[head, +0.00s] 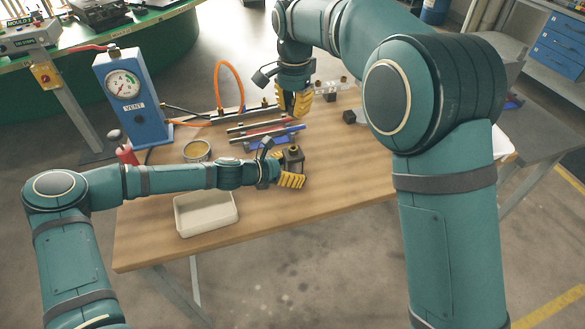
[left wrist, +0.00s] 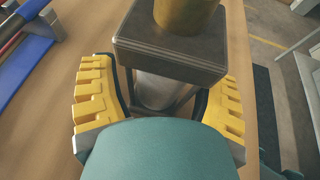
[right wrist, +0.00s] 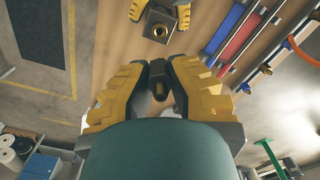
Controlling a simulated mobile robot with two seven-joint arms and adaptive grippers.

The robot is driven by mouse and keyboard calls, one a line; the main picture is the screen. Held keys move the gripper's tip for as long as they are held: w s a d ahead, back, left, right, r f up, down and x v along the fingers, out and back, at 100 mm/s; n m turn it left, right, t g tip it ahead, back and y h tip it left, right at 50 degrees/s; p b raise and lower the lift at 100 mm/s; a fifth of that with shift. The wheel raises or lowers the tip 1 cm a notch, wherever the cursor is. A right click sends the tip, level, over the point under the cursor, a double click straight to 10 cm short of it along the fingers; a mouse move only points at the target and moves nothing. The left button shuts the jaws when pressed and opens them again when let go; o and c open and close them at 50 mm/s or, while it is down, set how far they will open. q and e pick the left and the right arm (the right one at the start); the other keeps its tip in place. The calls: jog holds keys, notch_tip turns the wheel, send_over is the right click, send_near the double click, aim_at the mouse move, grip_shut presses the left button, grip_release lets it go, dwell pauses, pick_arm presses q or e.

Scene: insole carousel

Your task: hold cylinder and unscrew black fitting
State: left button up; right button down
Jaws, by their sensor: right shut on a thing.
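The cylinder (left wrist: 160,92) stands upright on the table, with a dark square head (left wrist: 170,45) and a brass piece (left wrist: 190,12) on top. In the head view its dark head (head: 292,158) shows behind my left fingers. My left gripper (head: 289,176) has its yellow fingers on both sides of the cylinder, with gaps visible, so it looks open around it. My right gripper (right wrist: 158,85) is shut on the black fitting (right wrist: 157,72), clear of the cylinder. The brass opening (right wrist: 160,31) shows beyond it in the right wrist view. The fitting is hidden in the head view.
A cream tray (head: 207,226) lies at the front of the table. A round tin (head: 196,150) and the blue VENT gauge box (head: 133,95) stand at the left. Coloured bars (head: 268,134) lie behind the cylinder.

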pick_arm(q)
jog(key=shift+a, duration=0.1)
jog(key=v, duration=1.2)
jog(key=shift+s+f, duration=0.1)
